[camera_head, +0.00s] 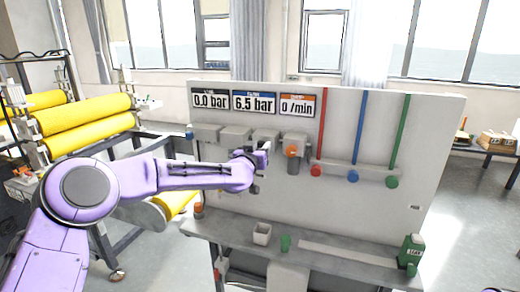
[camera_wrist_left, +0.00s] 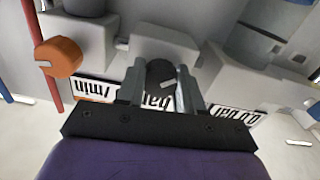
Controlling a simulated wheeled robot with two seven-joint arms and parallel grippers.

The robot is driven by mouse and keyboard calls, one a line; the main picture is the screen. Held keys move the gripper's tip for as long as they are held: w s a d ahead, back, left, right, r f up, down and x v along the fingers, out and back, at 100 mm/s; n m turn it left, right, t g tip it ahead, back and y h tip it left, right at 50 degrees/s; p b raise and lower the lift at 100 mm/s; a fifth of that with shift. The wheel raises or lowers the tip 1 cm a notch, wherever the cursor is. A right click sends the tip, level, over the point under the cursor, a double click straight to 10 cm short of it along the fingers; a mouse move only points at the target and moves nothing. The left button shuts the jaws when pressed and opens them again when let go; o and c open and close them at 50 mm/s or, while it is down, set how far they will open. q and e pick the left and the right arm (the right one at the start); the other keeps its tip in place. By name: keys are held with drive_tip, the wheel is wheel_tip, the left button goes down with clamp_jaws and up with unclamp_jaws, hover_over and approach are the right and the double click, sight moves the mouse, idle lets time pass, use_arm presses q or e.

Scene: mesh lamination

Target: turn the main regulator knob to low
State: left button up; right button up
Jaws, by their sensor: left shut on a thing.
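The dark round regulator knob (camera_wrist_left: 160,74), with a small pale mark on its face, sits on a light grey block (camera_wrist_left: 163,40) in the left wrist view. My left gripper (camera_wrist_left: 161,88) is shut on this knob, one finger on each side. In the head view my left gripper (camera_head: 262,152) is at the grey panel (camera_head: 440,140), and hides the knob. The panel displays read 0.0 bar (camera_head: 211,101), 6.5 bar (camera_head: 254,102) and 0 /min (camera_head: 297,105). I cannot read any low marking by the knob. My right gripper is not in view.
An orange knob (camera_head: 291,151) is just right of the left gripper. Red (camera_head: 316,171), blue (camera_head: 352,176) and green (camera_head: 392,182) round ends of coloured pipes sit further right. A shelf (camera_head: 340,254) below holds a light cup (camera_head: 262,234) and green items. Yellow rollers (camera_head: 85,115) stand left.

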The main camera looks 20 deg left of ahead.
use_arm(q)
drive_tip(key=n+b, duration=0.3)
drive_tip(key=n, duration=0.2)
drive_tip(key=shift+f, duration=0.15)
drive_tip(key=n+b, duration=0.3)
drive_tip(key=n, duration=0.3)
drive_tip(key=shift+n, duration=0.3)
drive_tip(key=n+b, duration=0.3)
drive_tip(key=n, duration=0.3)
drive_tip(key=n+b, duration=0.3)
drive_tip(key=n, duration=0.2)
drive_tip(key=shift+f+n, duration=0.1)
drive_tip(key=shift+n, duration=0.3)
drive_tip(key=n+b, duration=0.3)
drive_tip(key=n, duration=0.3)
drive_tip(key=shift+f+b, duration=0.1)
drive_tip(key=shift+b, duration=0.25)
drive_tip(key=n+b, duration=0.3)
drive_tip(key=n, duration=0.2)
drive_tip(key=shift+n+b, duration=0.3)
drive_tip(key=shift+n, duration=0.1)
drive_tip(key=n+b, duration=0.4)
drive_tip(key=n, duration=0.2)
drive_tip(key=shift+d, duration=0.1)
drive_tip(key=shift+n+b, duration=1.2)
drive_tip(key=shift+n, duration=1.1)
